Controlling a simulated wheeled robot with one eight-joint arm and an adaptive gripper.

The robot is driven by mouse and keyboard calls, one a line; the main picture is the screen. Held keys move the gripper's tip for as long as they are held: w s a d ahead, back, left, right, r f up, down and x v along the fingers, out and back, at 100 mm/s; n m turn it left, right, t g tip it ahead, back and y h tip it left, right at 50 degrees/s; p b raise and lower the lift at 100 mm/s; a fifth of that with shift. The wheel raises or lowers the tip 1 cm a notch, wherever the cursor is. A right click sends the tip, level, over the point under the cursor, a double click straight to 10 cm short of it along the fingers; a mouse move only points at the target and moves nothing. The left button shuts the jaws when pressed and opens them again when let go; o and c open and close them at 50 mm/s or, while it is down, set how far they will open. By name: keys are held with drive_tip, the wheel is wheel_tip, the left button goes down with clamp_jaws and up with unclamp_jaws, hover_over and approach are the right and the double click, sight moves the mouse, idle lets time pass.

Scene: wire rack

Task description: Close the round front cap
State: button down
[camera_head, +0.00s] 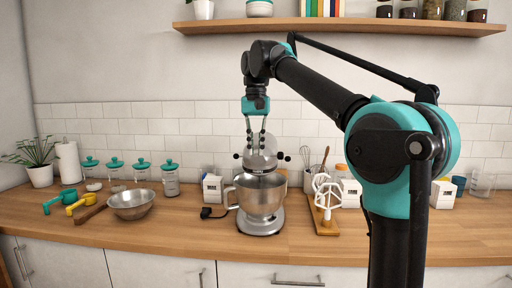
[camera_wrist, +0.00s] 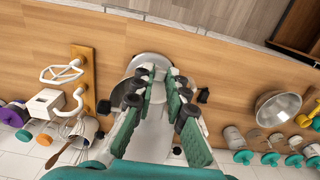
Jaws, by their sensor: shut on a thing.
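The silver stand mixer (camera_head: 260,222) stands on the wooden counter, with its bowl (camera_head: 262,197) under the head. The mixer head (camera_head: 262,160) points toward the head camera. My gripper (camera_head: 262,148) reaches down from above, its fingertips at the front upper part of the mixer head.
A metal mixing bowl (camera_head: 131,205) and measuring cups stand left on the counter (camera_head: 190,240). White beater attachments (camera_head: 327,193) on a wooden board stand close at the right. A black plug (camera_head: 208,212) lies left of the mixer. A shelf (camera_head: 340,26) hangs above.

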drive_tip(key=shift+f, duration=0.1)
wheel_tip(320, 180, down, 8)
drive_tip(key=w+t, duration=0.1)
drive_tip(key=t, duration=1.6)
drive_tip(key=shift+w+t+h, duration=0.3)
drive_tip(key=shift+w, duration=0.05)
drive_tip(key=c, duration=1.5)
unclamp_jaws()
drive_tip(key=shift+c, duration=0.2)
drive_tip(key=s, duration=1.2)
drive_tip(key=shift+a, duration=0.15)
